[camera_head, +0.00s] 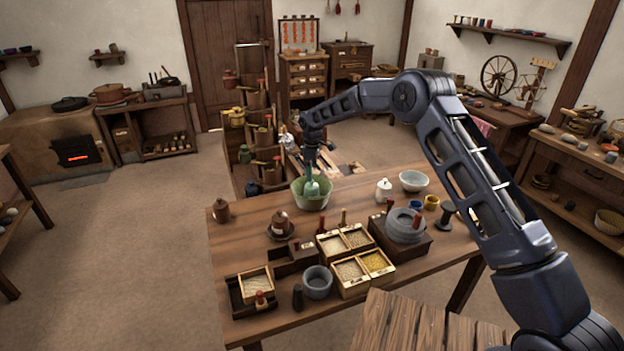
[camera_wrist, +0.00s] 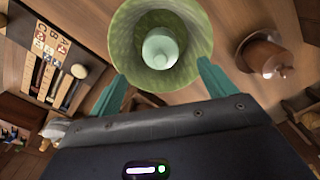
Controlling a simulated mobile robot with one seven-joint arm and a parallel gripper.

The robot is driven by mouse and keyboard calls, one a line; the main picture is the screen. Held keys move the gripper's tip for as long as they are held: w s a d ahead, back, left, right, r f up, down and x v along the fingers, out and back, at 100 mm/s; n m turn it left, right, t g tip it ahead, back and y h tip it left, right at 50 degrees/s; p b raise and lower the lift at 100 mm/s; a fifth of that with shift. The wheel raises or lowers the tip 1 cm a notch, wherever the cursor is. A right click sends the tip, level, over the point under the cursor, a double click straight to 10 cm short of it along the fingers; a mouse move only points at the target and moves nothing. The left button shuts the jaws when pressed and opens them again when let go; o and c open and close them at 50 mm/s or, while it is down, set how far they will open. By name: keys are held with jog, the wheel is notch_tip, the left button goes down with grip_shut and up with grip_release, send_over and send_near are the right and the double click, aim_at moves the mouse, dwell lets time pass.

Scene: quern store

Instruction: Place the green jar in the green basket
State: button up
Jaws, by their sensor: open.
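The green basket (camera_head: 311,204) stands on the far side of the wooden table, and it fills the top middle of the wrist view (camera_wrist: 128,45). The green jar (camera_head: 312,187) is inside the basket, its neck showing above the rim in the head view. From above, in the wrist view, the jar (camera_wrist: 160,48) looks upright near the basket's middle. My gripper (camera_wrist: 163,72) is open, its two teal fingers apart and clear of the jar. In the head view my gripper (camera_head: 311,158) is over the basket. The jar's base is hidden.
A brown lidded pot (camera_head: 222,212) stands left of the basket. A white lidded jar (camera_head: 383,190) and a pale bowl (camera_head: 413,181) stand to its right. Grain boxes (camera_head: 362,271) and a stone quern (camera_head: 405,226) crowd the nearer table. Bare wood lies around the basket.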

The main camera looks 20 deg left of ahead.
jog(key=shift+r, duration=0.75)
